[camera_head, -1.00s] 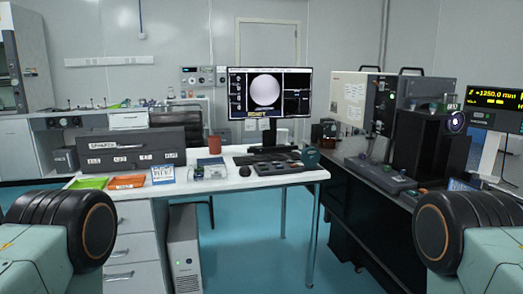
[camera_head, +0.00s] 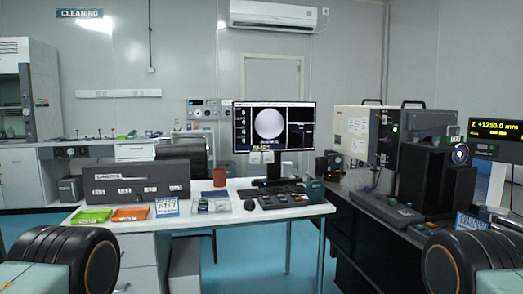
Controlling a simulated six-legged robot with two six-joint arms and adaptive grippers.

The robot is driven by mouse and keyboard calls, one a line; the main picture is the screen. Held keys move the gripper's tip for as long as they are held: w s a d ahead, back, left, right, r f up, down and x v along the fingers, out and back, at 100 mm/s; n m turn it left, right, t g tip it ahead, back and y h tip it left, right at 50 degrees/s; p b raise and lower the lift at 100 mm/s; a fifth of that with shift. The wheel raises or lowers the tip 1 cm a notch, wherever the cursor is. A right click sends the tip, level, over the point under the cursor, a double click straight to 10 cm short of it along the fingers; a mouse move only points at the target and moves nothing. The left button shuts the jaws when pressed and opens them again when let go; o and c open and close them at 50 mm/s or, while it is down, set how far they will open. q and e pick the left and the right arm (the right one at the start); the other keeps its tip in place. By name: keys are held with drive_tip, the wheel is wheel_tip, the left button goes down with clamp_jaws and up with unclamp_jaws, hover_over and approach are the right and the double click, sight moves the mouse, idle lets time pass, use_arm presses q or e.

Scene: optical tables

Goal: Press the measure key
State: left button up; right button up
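No key marked "measure" can be read at this size. A dark control box with small keys (camera_head: 284,200) lies on the white desk in front of the monitor. A grey keypad-like unit (camera_head: 392,209) lies on the dark bench at right; its labels are too small to read. The monitor (camera_head: 273,128) shows a pale round disc on black. A display at right (camera_head: 496,129) reads about Z +1250.0 mm in yellow. Neither gripper is in view; only my dark, rounded arm parts show at the lower left and lower right corners.
The white desk (camera_head: 225,216) carries a drawer unit (camera_head: 135,190), green tray (camera_head: 91,216), orange tray (camera_head: 130,214), red-brown mug (camera_head: 219,177), mouse (camera_head: 249,205) and keyboard (camera_head: 277,186). A black block-shaped instrument (camera_head: 427,170) stands on the right bench. Teal floor (camera_head: 305,260) lies open between desk and bench.

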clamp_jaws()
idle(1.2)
